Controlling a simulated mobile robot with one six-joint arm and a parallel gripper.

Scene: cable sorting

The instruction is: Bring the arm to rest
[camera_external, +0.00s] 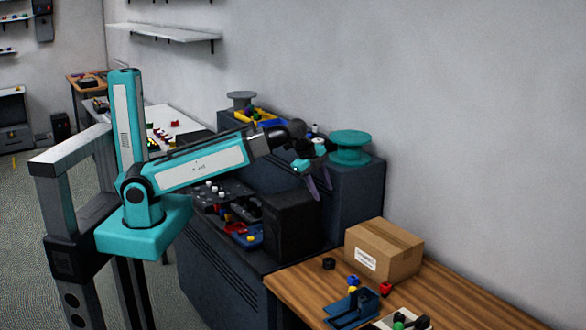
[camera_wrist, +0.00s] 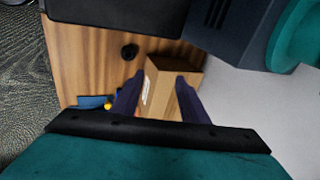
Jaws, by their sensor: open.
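My arm is teal and grey and reaches to the right over the dark workbench in the external view. My gripper (camera_external: 319,186) hangs at its end with purple fingers pointing down, above and beside the black box on the bench. In the wrist view my gripper (camera_wrist: 158,98) shows two dark purple fingers spread apart with nothing held between them. The cardboard box (camera_wrist: 163,84) appears beyond the fingers, some distance away. It also stands on the wooden table in the external view (camera_external: 384,250).
A teal spool (camera_external: 350,147) stands on the dark cabinet behind my gripper. A black box (camera_external: 291,224) is close below it. The wooden table (camera_external: 455,286) holds a black ring (camera_external: 328,263), a blue holder (camera_external: 352,310) and small coloured parts. Shelves (camera_external: 163,32) line the wall.

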